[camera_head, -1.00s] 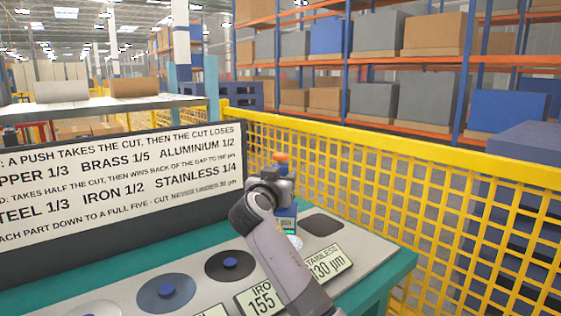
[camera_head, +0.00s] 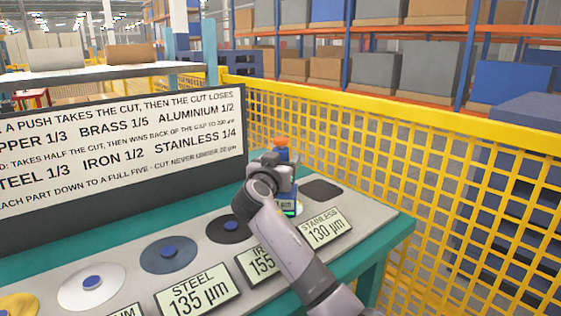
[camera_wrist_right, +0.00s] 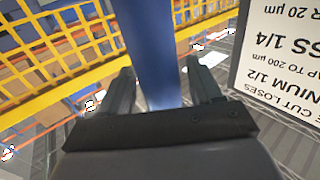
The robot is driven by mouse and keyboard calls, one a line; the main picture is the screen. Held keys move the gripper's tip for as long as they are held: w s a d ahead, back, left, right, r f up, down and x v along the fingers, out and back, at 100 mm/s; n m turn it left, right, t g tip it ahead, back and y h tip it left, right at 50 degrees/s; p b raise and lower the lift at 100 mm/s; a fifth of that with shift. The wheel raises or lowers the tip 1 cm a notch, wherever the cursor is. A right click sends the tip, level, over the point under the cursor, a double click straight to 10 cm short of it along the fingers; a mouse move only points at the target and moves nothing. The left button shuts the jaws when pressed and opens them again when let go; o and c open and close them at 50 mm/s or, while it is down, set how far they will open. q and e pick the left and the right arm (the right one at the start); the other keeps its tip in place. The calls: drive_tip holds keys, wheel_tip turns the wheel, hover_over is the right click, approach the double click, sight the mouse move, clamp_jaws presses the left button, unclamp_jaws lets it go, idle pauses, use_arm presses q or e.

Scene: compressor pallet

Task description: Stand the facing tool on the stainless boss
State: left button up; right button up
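The facing tool (camera_head: 288,208) is a blue upright body with an orange knob (camera_head: 281,142) on top and a small green-lit display low down. My right gripper (camera_head: 281,165) is around its blue column, which also shows between the two fingers in the right wrist view (camera_wrist_right: 152,50). The tool looks upright over the stainless disc (camera_head: 299,207), of which only a pale edge shows behind the STAINLESS 130 µm sign (camera_head: 325,228). The boss is hidden, and I cannot tell whether the tool touches it. My left gripper is out of view.
Discs with blue centres stand in a row leftward: iron (camera_head: 231,229), steel (camera_head: 168,254) and others. A bare dark pad (camera_head: 322,190) lies right of the tool. A text board (camera_head: 120,165) stands behind the bench, and a yellow mesh fence (camera_head: 400,150) beyond.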

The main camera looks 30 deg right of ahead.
drive_tip(key=shift+a+r, duration=0.1)
drive_tip(key=shift+r, duration=0.05)
drive_tip(key=v, duration=0.7)
drive_tip(key=shift+s, duration=0.15)
drive_tip(key=shift+a+r, duration=0.1)
idle(0.5)
